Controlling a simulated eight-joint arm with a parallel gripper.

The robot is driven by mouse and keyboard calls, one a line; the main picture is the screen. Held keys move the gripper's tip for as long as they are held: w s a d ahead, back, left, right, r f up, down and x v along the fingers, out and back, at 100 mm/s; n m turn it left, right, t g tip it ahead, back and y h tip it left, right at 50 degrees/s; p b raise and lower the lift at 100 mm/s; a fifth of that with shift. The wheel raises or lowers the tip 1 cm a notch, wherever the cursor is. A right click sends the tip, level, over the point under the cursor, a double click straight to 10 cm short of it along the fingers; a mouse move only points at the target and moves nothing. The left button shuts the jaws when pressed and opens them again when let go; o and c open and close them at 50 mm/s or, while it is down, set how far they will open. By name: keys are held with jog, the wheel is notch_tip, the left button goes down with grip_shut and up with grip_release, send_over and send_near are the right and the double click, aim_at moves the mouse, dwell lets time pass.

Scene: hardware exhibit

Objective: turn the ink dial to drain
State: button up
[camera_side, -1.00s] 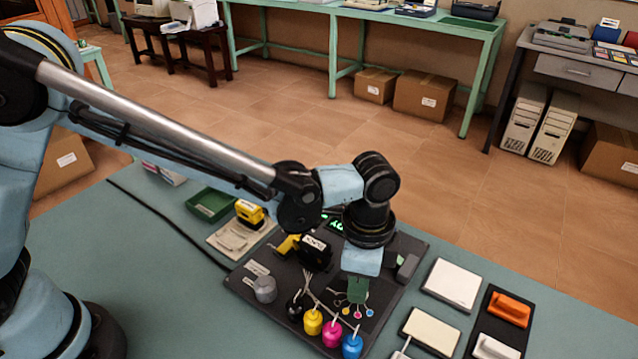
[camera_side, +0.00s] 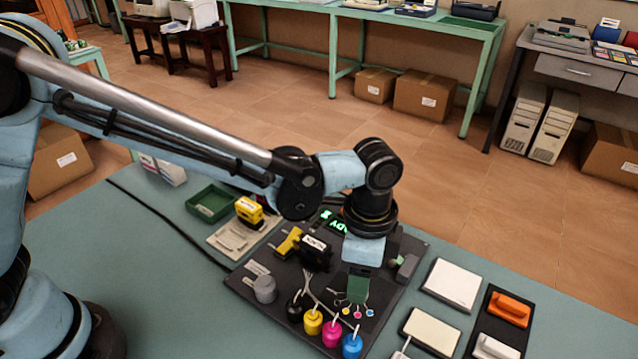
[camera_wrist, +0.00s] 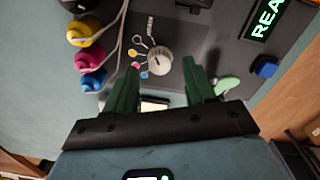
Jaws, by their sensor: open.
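The ink dial (camera_wrist: 160,62), a pale round knob with a dark mark on its face, is on the dark panel (camera_wrist: 205,35) in the wrist view. In the side view my gripper (camera_side: 357,290) is over the panel (camera_side: 400,290) and hides the dial; the coloured rings (camera_side: 357,314) show just in front.
Black, yellow, magenta and cyan ink bottles (camera_side: 312,322) with tubes stand along the panel's front edge, beside a grey pot (camera_side: 265,289). A lit green display (camera_side: 334,221) is behind. White pads (camera_side: 452,284) and an orange block (camera_side: 510,309) lie to the right.

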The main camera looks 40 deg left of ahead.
notch_tip(320, 180, up, 10)
jog(key=shift+w, duration=0.15)
jog(key=shift+a+r, duration=0.15)
dwell(0.3)
jog(key=s+a+n+t, duration=0.3)
jog(key=a+n, duration=0.4)
jog(key=a, duration=0.6)
jog(key=s+a+n+t, duration=0.3)
jog(key=a+n, duration=0.4)
jog(key=a, duration=0.7)
jog(key=shift+t, duration=0.8)
